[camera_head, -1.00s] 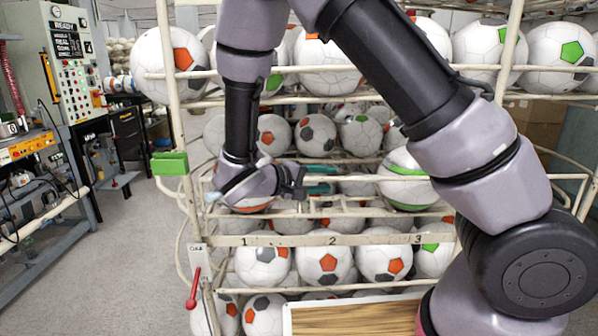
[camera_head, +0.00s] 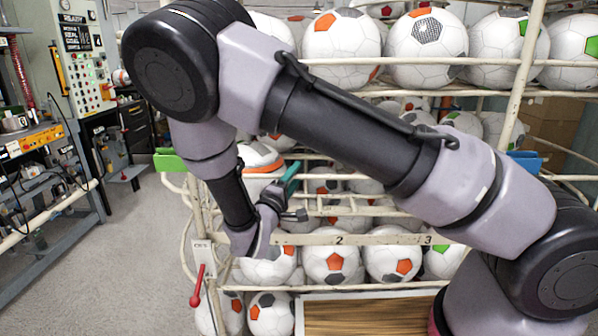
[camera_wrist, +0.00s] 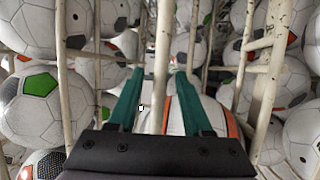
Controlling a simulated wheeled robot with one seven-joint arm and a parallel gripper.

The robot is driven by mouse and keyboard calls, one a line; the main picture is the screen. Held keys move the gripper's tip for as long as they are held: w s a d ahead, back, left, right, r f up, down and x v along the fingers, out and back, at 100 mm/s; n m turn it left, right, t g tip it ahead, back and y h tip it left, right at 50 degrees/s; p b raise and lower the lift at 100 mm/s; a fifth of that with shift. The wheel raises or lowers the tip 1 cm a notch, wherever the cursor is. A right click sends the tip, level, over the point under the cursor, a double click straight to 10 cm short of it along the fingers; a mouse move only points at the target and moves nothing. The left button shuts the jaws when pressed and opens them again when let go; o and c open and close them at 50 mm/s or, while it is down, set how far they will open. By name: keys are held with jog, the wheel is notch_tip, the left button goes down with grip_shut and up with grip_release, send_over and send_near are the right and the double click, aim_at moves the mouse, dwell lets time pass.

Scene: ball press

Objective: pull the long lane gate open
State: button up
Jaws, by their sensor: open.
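The ball rack's pale bars (camera_head: 338,239) carry lane numbers. A green block (camera_head: 170,160) sits at the rack's left end and a blue block (camera_head: 525,160) at its right. I cannot tell for certain which bar is the long lane gate. My gripper (camera_head: 294,192) is open at the rack's left front, below an orange-striped ball (camera_head: 262,158). In the wrist view, a pale bar (camera_wrist: 163,45) appears between the two teal fingers (camera_wrist: 160,74), with no visible grip on it. The striped ball (camera_wrist: 177,107) is behind that bar.
A red lever (camera_head: 196,287) hangs at the rack's lower left. Soccer balls (camera_head: 333,260) fill the shelves. A wooden board (camera_head: 365,317) lies in front. A control panel (camera_head: 82,60) and workbench (camera_head: 40,180) stand left, with open floor (camera_head: 130,270) between.

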jog(key=shift+x, duration=1.5)
grip_shut()
dwell(0.4)
